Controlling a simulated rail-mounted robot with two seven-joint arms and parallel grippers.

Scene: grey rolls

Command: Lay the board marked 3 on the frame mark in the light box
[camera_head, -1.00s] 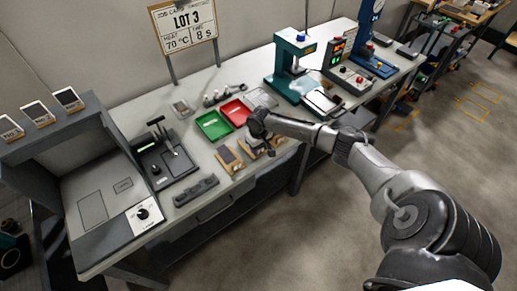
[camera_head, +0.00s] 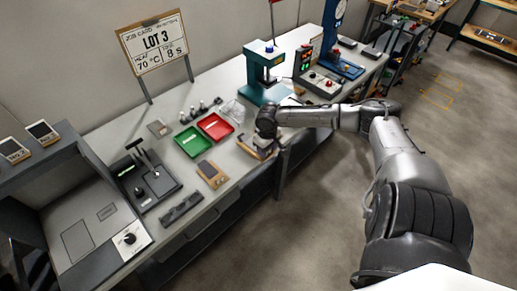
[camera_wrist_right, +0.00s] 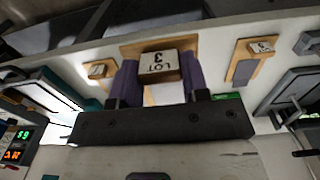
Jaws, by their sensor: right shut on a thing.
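My right gripper (camera_head: 266,134) is over the front of the bench in the head view. In the right wrist view its two purple fingers (camera_wrist_right: 158,83) are shut on the board marked 3 (camera_wrist_right: 158,62), whose LOT 3 label reads upside down. Whether it is clear of the bench I cannot tell. In the head view wood shows under the gripper, partly hidden by it. The light box (camera_head: 46,196) stands open at the left, with a larger outlined rectangle, the frame mark (camera_head: 77,241), and a smaller one on its empty floor. My left gripper is out of view.
A wooden board (camera_head: 212,174) lies left of my right gripper. Behind are a green tray (camera_head: 192,142) and a red tray (camera_head: 215,127). A black device with levers (camera_head: 146,180) and a dark bar (camera_head: 182,208) lie toward the light box. A teal press (camera_head: 263,75) stands behind.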

